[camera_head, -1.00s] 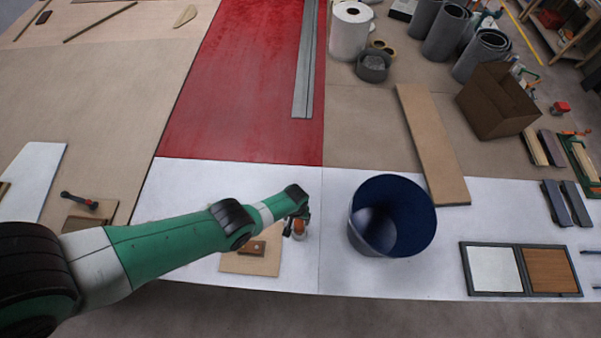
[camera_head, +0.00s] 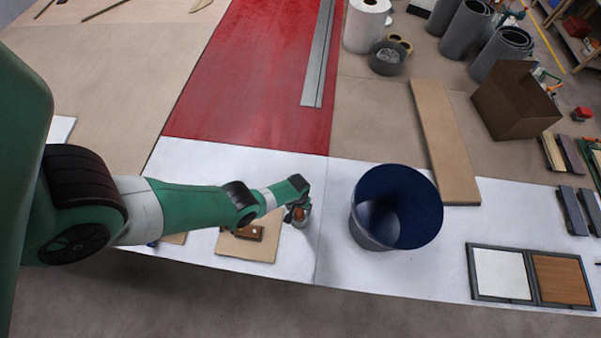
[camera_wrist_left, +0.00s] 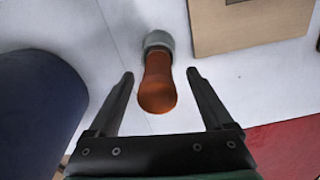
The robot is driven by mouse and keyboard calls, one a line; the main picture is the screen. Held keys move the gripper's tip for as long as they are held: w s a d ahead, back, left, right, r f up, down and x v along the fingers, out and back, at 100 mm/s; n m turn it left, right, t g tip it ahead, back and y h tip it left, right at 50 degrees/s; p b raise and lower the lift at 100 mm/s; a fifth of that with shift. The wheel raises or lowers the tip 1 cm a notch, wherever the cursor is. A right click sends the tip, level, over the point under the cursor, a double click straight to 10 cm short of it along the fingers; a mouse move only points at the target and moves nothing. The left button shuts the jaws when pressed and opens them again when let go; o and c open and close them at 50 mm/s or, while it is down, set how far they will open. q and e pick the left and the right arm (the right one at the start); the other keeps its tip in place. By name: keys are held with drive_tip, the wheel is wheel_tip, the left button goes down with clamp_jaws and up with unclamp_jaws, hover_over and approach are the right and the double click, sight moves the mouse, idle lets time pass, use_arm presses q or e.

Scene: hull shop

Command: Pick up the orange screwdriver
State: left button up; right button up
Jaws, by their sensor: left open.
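The orange screwdriver (camera_wrist_left: 158,82) shows in the left wrist view as a rounded orange handle with a grey collar (camera_wrist_left: 158,42) at its far end. Its shaft is hidden. In the head view, only a small orange part (camera_head: 300,215) shows beside my left gripper (camera_head: 294,212). In the left wrist view, the fingers of my left gripper (camera_wrist_left: 160,75) are spread, one on each side of the handle, with a gap on both sides. The gripper holds nothing. My right gripper is in neither view.
A dark blue bucket (camera_head: 356,232) stands close on the right. A tan board (camera_head: 230,246) with a brown block (camera_head: 250,232) lies on the left. A framed panel pair (camera_head: 503,274) lies farther right. White surface (camera_head: 290,258) is clear in front.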

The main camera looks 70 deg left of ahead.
use_arm(q)
drive_tip(key=f+b, duration=0.2)
drive_tip(key=f, duration=0.1)
drive_tip(key=shift+w+f, duration=0.2)
drive_tip(key=shift+f, duration=0.05)
drive_tip(key=shift+r, duration=0.1)
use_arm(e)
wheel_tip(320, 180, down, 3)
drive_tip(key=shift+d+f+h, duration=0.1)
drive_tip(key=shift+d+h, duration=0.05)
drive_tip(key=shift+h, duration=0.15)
use_arm(q)
clamp_jaws()
